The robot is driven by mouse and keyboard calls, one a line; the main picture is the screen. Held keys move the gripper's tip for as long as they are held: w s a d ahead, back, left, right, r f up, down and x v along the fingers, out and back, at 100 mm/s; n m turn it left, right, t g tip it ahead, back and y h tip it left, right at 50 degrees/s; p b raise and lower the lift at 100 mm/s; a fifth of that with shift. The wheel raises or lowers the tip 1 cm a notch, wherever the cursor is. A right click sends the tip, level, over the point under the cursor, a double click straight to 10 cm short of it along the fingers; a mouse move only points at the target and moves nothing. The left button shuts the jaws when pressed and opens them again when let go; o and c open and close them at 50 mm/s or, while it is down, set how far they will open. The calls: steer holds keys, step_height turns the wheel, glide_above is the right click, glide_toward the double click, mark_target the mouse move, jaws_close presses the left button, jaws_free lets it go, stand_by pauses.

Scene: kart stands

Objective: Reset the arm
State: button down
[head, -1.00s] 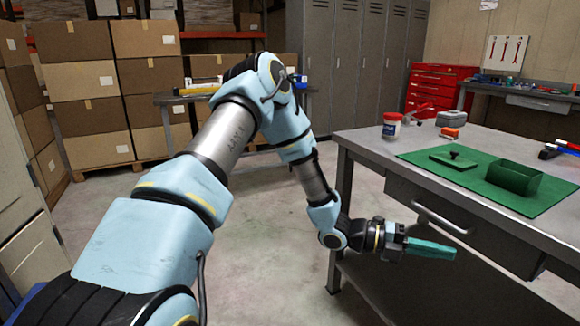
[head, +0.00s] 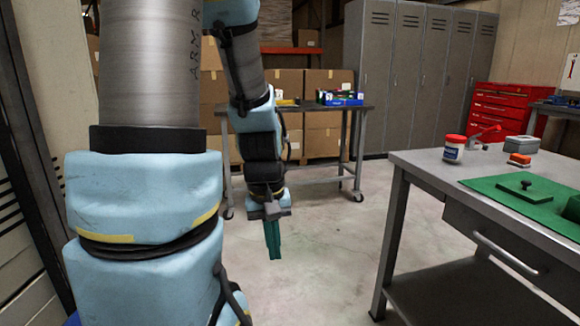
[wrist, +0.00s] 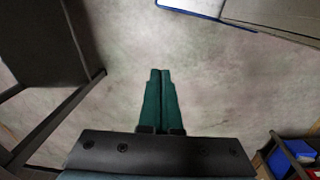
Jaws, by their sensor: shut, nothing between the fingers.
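My gripper (head: 273,240) hangs at the end of my raised, folded arm, left of the workbench, with its green fingers pointing down. The fingers are shut together with nothing between them. In the wrist view, my gripper (wrist: 160,100) shows both green fingers side by side over bare concrete floor. It is clear of the workbench and touches nothing that I can see.
A wheeled table (head: 300,122) stands behind my gripper. Cardboard boxes and grey lockers (head: 400,80) line the back. Floor between is free.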

steer(key=a+r+m+t+p, duration=0.1)
steer(key=a+r+m+p, duration=0.1)
steer(key=r+p, duration=1)
step_height(320, 180, up, 2)
steer(key=shift+w+a+r+y, duration=0.1)
steer(key=shift+w+a+y, duration=0.25)
steer(key=shift+a, duration=0.4)
